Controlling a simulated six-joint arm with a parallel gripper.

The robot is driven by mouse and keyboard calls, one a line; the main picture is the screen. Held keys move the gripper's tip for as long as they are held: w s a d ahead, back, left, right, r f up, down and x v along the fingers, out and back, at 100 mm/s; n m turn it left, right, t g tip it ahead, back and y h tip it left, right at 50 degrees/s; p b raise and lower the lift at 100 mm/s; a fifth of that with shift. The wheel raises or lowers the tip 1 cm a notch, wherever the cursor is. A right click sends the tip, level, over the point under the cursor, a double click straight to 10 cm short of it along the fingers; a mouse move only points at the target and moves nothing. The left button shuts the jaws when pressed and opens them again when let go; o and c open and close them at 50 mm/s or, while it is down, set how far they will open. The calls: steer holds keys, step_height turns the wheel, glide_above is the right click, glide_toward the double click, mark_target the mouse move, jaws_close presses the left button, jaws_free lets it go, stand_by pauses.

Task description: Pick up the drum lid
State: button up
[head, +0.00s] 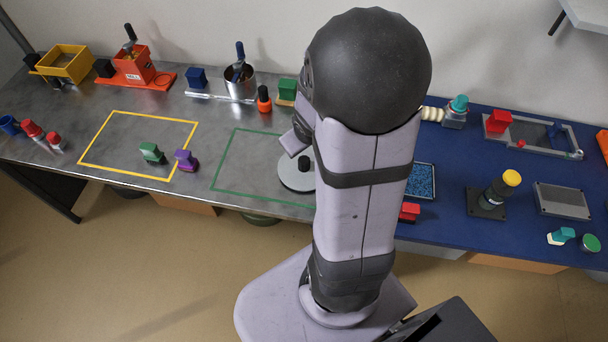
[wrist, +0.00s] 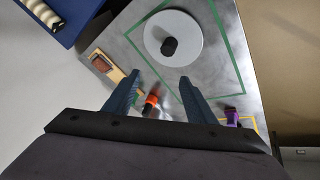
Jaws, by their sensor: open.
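The drum lid (head: 293,180) is a pale grey disc with a black knob (head: 304,163) at its middle. It lies on the metal table inside the green outline, partly hidden by my arm in the head view. In the wrist view the whole lid (wrist: 191,55) shows beyond my fingertips, with its knob (wrist: 169,47) pointing up toward the camera. My gripper (wrist: 160,77) is open, its two dark fingers apart and nothing between them at the tips. The lid stands clear of the fingers in that view. My gripper is mostly hidden behind the arm in the head view.
An orange-and-black bottle (head: 264,99) and a green-topped block (head: 287,91) stand behind the green outline (head: 233,157). A purple stamp (head: 186,160) and a green stamp (head: 152,153) are to the left. A blue tray (head: 421,181) lies right of my arm. Table around the lid is clear.

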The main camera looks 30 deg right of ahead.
steer(key=t+b, duration=0.2)
steer(key=b, duration=0.2)
glide_above(309, 164)
steer(key=d, duration=0.3)
step_height(309, 164, down, 6)
steer(key=f+t+y+b, duration=0.1)
steer(key=f+b, duration=0.1)
steer(key=d+f+n+t+y+b, duration=0.1)
steer(key=f, duration=0.1)
steer(key=shift+s+d+f+n+t+b, duration=0.1)
steer(key=shift+s+f+n+t+b, duration=0.1)
steer(key=shift+n+t+b, duration=0.15)
steer(key=s+a+f+t+y+b, duration=0.1)
steer(key=s+y+b, duration=0.1)
steer(key=s+a+f+n+t+y+b, duration=0.1)
steer(key=f+t+y+b, duration=0.1)
steer(key=shift+s+a+b, duration=0.3)
steer(key=shift+s+a, duration=0.05)
steer(key=shift+s+a+y, duration=0.3)
steer(key=shift+a, duration=0.05)
steer(key=shift+x, duration=0.95)
steer(key=shift+d+p+x, duration=0.15)
steer(key=shift+p+x, duration=0.05)
steer(key=shift+x, duration=1.2)
steer(key=shift+d+p+x, duration=0.1)
steer(key=shift+p+x, duration=0.1)
steer(key=shift+x, duration=1.15)
steer(key=shift+f, duration=0.15)
steer(key=c, duration=1.2)
